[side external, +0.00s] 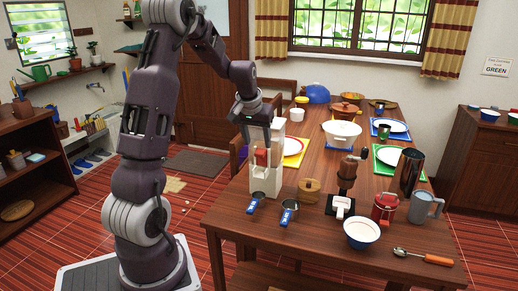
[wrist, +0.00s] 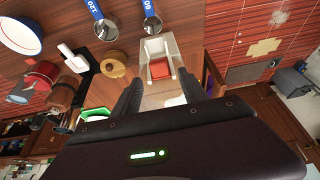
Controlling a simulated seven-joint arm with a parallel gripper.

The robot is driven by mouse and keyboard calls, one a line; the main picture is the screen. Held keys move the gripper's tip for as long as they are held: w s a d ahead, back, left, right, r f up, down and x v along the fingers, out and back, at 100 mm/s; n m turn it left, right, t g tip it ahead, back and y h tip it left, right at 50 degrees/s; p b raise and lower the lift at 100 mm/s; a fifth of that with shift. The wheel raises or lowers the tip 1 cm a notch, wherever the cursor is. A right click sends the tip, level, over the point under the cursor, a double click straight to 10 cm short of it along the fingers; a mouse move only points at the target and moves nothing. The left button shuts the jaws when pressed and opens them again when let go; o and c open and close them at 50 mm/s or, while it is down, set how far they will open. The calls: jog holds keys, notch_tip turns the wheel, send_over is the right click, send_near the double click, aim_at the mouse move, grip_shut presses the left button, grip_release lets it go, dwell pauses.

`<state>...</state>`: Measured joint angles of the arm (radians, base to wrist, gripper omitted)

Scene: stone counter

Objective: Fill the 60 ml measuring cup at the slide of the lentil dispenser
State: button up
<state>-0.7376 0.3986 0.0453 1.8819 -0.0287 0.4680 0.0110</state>
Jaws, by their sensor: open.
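The lentil dispenser (side external: 279,172) is a white tower at the near left end of the table, with a red slide (side external: 262,157). In the wrist view the red slide (wrist: 159,68) shows within the white frame, beyond my fingertips. The 60 ml measuring cup (side external: 258,199), metal with a blue handle, lies on the table in front of the dispenser. Its "60" handle shows in the wrist view, with its bowl (wrist: 152,25) near the dispenser. My gripper (side external: 256,143) is open and empty, pointing down at the dispenser's upper part, fingers apart. Contact is unclear.
A 120 measuring cup (side external: 289,210) lies right of the 60 cup. A wooden-lidded pot (side external: 309,192), a grinder (side external: 347,172), a red jar (side external: 384,208) and a white-blue bowl (side external: 361,233) stand further right. The table's front left corner is clear.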

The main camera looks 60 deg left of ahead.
aim_at(260, 152)
jog(key=x, duration=0.4)
jog(key=shift+f, duration=0.1)
grip_shut()
dwell(1.3)
